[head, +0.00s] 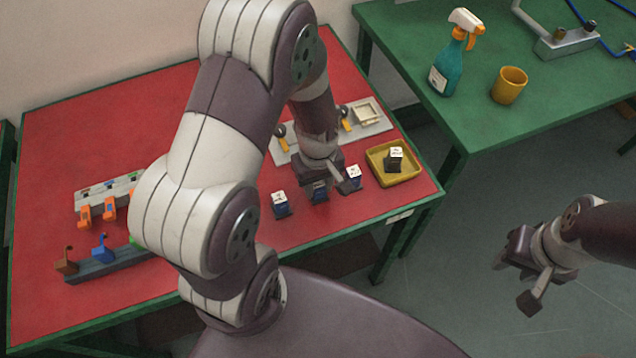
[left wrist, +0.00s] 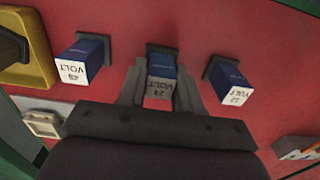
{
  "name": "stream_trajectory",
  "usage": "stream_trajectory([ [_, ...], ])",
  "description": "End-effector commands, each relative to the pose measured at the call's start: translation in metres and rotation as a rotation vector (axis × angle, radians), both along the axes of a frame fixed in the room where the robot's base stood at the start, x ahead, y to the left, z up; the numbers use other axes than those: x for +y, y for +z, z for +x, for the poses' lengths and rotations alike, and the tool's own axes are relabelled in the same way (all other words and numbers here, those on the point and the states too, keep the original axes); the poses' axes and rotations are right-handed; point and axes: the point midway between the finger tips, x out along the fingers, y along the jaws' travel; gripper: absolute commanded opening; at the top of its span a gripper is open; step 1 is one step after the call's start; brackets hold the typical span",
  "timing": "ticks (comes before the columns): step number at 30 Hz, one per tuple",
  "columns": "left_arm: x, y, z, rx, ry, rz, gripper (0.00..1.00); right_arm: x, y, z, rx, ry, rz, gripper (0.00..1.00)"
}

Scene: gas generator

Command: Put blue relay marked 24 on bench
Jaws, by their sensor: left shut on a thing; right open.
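Three blue relays with white tops stand in a row on the red bench (head: 350,220). In the left wrist view the middle relay (left wrist: 161,84) is marked 24 VOLT, the left relay (left wrist: 82,60) 48 VOLT and the right relay (left wrist: 231,83) 12 VOLT. My left gripper (left wrist: 160,92) is shut on the 24 relay, one finger on each side. In the head view the left gripper (head: 331,184) partly covers this relay (head: 320,194). I cannot tell whether it is lifted. My right gripper (head: 515,283) is open and empty, off to the right above the floor.
A yellow tray (head: 414,172) with a dark, white-topped relay (head: 395,157) is right of the row. A grey panel (head: 375,127) lies behind. The green table (head: 420,50) holds a spray bottle (head: 451,65) and yellow cup (head: 509,85). The bench's front right is clear.

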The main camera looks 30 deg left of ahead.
Motion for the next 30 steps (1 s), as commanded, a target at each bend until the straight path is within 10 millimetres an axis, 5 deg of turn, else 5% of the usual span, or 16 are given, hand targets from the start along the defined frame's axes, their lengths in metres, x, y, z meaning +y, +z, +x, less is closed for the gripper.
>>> stream_trajectory([
  [11,0.0,-0.007,0.001,-0.001,0.0,0.0,0.02,0.0,-0.002,0.0,0.0,0.0,0.0,0.43],
  [12,0.0,-0.007,0.001,-0.001,0.0,0.0,0.4,0.0,-0.002,0.0,0.0,0.0,0.0,0.43],
  [14,0.0,-0.006,0.001,-0.001,0.0,0.0,0.59,0.0,-0.001,0.0,0.0,0.0,0.0,0.43],
  [23,0.0,-0.004,0.001,-0.001,0.0,0.0,0.59,0.0,0.0,0.0,0.0,0.0,0.0,0.43],
  [30,0.0,0.045,0.002,-0.008,0.0,0.0,0.59,0.0,0.007,0.0,0.0,0.0,0.0,0.43],
])
